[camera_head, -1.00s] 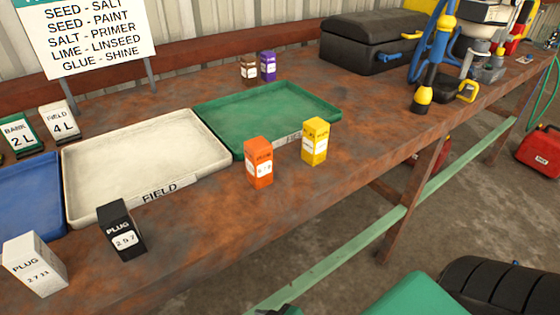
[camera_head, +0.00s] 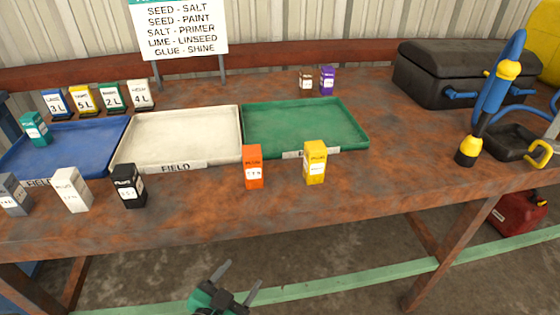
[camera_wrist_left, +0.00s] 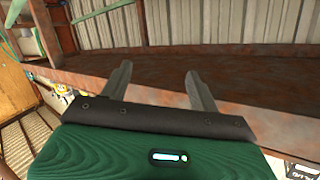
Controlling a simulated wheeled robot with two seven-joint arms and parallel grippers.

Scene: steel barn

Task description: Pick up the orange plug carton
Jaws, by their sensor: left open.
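The orange plug carton (camera_head: 252,167) stands upright on the rusty workbench (camera_head: 220,200), in front of the seam between the white tray and the green tray. A yellow carton (camera_head: 315,162) stands to its right. My left gripper (camera_head: 238,278) is low in front of the bench's front edge, below and apart from the orange carton. Its two dark fingers are spread with nothing between them. In the left wrist view my left gripper (camera_wrist_left: 158,88) faces the bench edge, and no carton shows between the fingers. My right gripper is not in view.
Black (camera_head: 129,187), white (camera_head: 72,190) and grey (camera_head: 14,195) cartons stand along the front left. The blue (camera_head: 60,170), white (camera_head: 185,137) and green (camera_head: 300,127) trays lie behind. A black case (camera_head: 440,75) and blue-yellow tool (camera_head: 490,100) occupy the right. Bench space right of the yellow carton is clear.

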